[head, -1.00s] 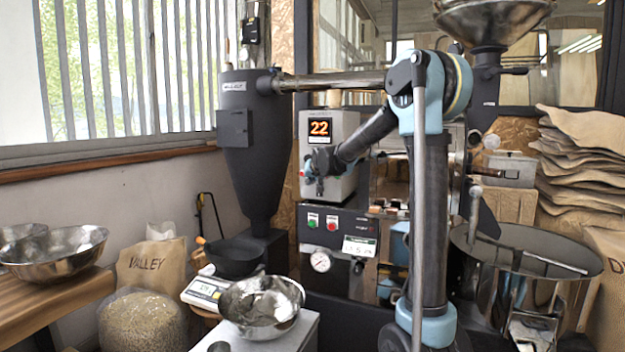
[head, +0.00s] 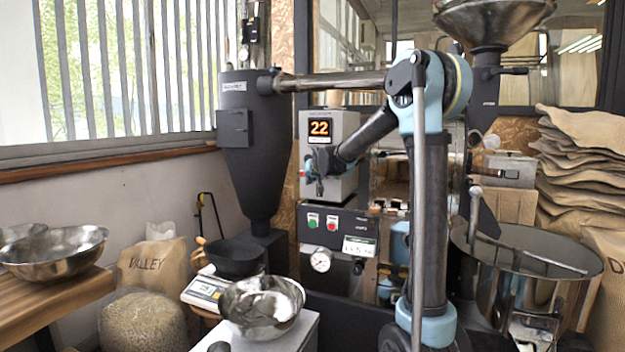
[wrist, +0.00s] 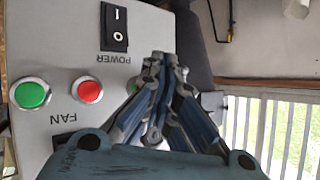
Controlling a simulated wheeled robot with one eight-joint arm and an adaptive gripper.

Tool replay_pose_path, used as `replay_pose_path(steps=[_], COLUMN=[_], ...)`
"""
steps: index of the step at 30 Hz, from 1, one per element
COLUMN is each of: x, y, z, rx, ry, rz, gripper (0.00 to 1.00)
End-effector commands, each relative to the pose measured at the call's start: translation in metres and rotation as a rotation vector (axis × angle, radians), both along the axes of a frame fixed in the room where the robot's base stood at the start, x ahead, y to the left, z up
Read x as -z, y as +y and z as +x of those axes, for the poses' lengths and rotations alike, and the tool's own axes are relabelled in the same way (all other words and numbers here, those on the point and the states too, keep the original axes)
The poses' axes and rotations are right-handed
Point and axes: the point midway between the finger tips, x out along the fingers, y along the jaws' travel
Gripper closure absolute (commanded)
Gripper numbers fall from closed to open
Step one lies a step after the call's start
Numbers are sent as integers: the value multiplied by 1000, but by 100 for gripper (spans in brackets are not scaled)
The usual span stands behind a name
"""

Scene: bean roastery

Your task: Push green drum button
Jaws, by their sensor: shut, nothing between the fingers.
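In the head view, a green button (head: 313,220) and a red button (head: 332,223) sit on the dark lower panel (head: 350,221) of the roaster. Their label is too small to read. My gripper (head: 319,190) is just above this panel, in front of the grey control box. In the wrist view, my gripper (wrist: 164,62) is shut and empty. Behind it is a pale panel with another green button (wrist: 32,93) and a red button (wrist: 87,91) labelled FAN. My gripper is apart from these buttons, to their right in that view. Contact with any button cannot be seen.
The grey control box (head: 345,130) shows an orange 22. The wrist view shows a black POWER switch (wrist: 114,27). A pressure gauge (head: 320,260) is below the dark panel. A steel bowl (head: 262,303) stands in front. The cooling bin (head: 525,250) is at right.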

Motion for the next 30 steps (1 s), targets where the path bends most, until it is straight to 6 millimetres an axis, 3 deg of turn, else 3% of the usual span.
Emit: replay_pose_path(steps=[30], x=[-2], y=[-3], z=[7], rx=[0], ry=[0], rz=[1], gripper=[100])
